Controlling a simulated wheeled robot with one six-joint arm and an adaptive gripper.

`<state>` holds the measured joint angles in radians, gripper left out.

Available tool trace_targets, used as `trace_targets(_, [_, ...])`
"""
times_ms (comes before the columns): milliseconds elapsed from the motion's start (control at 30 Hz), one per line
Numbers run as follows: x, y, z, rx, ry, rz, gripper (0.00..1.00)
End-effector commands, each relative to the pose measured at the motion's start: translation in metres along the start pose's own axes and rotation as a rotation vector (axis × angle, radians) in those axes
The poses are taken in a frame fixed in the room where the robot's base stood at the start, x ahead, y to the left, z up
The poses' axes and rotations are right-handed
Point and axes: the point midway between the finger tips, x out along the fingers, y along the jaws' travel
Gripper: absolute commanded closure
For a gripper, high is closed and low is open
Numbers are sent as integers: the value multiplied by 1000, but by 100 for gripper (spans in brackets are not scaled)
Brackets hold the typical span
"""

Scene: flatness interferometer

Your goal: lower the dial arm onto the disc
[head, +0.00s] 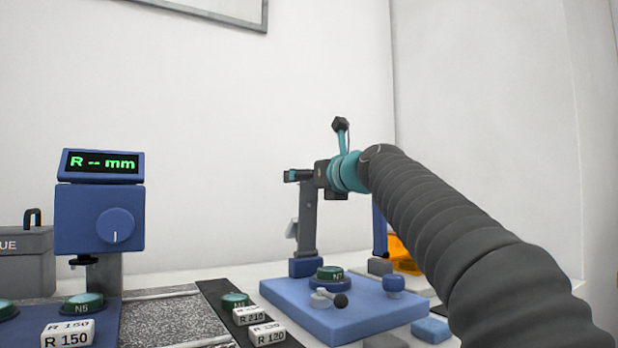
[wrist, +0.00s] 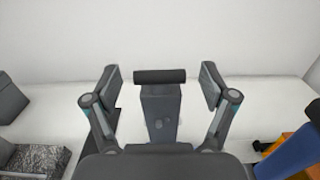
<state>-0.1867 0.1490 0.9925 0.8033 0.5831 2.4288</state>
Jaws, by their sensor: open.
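The dial arm (head: 308,222) is a grey bar standing nearly upright from a blue block (head: 307,266) on a blue base plate (head: 350,312). In the wrist view, the dial arm (wrist: 161,112) carries a dark crossbar (wrist: 160,76) at its top. My gripper (head: 303,176) is at the top of the dial arm, and the wrist view shows its fingers (wrist: 160,85) open on either side of the crossbar, with gaps on both sides. A green-topped disc (head: 329,272) marked N7 sits on the base plate, below the upright dial arm.
A blue instrument (head: 100,218) with a display stands left, near disc N5 (head: 83,303). Several white label blocks (head: 67,333) lie in front. An orange object (head: 402,256) is behind right.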

Motion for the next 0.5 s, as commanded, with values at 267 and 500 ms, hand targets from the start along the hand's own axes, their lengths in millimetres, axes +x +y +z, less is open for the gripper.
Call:
trace_targets(267, [0, 0, 0, 0, 0, 0, 64])
trace_targets(500, [0, 0, 0, 0, 0, 0, 100])
